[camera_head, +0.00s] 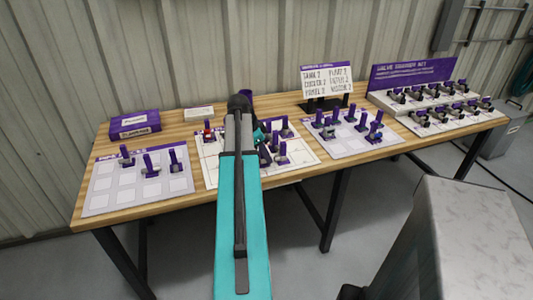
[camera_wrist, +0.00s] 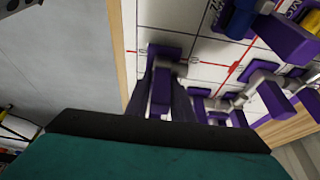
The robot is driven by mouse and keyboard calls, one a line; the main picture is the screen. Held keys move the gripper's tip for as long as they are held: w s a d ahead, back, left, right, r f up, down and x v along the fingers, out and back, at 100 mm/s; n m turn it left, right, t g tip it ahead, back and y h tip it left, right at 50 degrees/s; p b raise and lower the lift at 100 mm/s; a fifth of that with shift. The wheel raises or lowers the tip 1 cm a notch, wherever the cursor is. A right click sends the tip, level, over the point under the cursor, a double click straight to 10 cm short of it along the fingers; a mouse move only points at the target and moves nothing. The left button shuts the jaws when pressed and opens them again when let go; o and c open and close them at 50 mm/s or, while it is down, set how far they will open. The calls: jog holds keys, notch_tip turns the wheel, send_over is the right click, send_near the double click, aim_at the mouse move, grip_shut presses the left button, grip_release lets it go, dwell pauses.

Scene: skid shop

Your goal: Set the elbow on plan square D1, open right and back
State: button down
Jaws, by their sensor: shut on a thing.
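My gripper (camera_wrist: 168,98) is shut on the purple handle of a fitting with a grey pipe part, which I take to be the elbow (camera_wrist: 160,88). It is over the edge of the white plan board (camera_wrist: 205,50), near printed grid lines. I cannot tell whether its base touches the board, nor which way its openings face. The plan board (camera_head: 305,158) also shows in the head view at the table's middle, where my teal arm hides much of it. The square's label cannot be read in either view.
Several purple-handled fittings (camera_head: 281,155) stand on the board close to my gripper; a blue one (camera_wrist: 238,18) shows in the wrist view. A left tray card (camera_head: 95,200), a right card (camera_head: 375,147), a sign (camera_head: 326,80) and a stepped rack (camera_head: 410,72) share the table.

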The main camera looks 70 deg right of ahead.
jog(key=shift+f, duration=0.45)
dwell(0.5)
jog(key=c, duration=1.5)
grip_release()
jog(key=shift+o, duration=0.2)
jog(key=shift+r, duration=0.7)
jog(key=shift+r+p, duration=2.2)
jog(key=shift+r, duration=1.2)
